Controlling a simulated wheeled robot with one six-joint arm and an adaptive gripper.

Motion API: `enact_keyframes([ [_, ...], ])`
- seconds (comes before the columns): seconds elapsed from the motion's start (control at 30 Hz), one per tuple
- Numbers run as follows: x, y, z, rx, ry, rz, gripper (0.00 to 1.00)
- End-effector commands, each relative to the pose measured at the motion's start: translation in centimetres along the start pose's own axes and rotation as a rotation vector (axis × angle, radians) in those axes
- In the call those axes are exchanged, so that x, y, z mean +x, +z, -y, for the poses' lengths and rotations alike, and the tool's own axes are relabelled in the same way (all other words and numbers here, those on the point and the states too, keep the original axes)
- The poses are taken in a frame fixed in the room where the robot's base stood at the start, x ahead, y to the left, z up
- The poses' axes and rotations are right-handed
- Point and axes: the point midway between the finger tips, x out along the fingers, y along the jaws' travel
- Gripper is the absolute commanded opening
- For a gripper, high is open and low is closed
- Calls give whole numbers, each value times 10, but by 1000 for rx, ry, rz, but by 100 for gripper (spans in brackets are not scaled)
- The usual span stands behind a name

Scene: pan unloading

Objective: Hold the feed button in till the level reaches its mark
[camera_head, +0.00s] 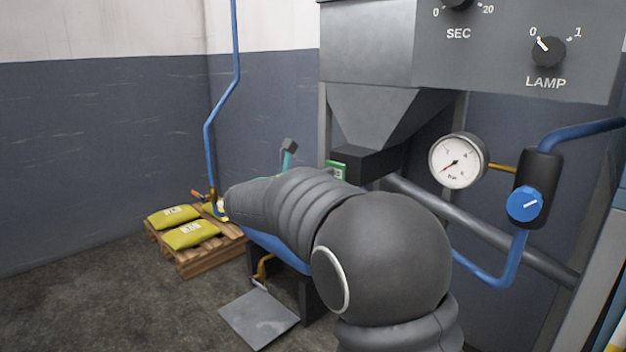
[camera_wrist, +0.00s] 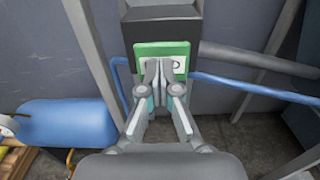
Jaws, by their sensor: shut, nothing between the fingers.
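My gripper (camera_wrist: 163,68) is shut and empty in the wrist view. Its fingertips are in front of a green plate (camera_wrist: 145,49) with a white label, on a dark box (camera_wrist: 160,30). The fingers cover part of the label, and I cannot tell whether they touch the plate. No feed button can be made out. The green plate also shows in the head view (camera_head: 338,169), below the grey hopper (camera_head: 370,112), partly behind my arm. No level or level mark can be made out in either view.
A pressure gauge (camera_head: 458,161) and a blue knob (camera_head: 524,204) are right of the hopper. A panel (camera_head: 500,65) with SEC and LAMP knobs hangs above. A blue cylinder (camera_wrist: 68,124) is at left. A pallet (camera_head: 205,258) with yellow bags stands on the floor.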

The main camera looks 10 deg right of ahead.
Motion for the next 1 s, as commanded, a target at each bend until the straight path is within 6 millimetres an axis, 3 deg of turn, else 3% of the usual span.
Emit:
enact_keyframes([
  [0.43,5,0,0,0,-1,0,0],
  [0.7,32,1,0,-2,-2,0,0],
  [1.0,33,0,2,0,-4,1,0],
])
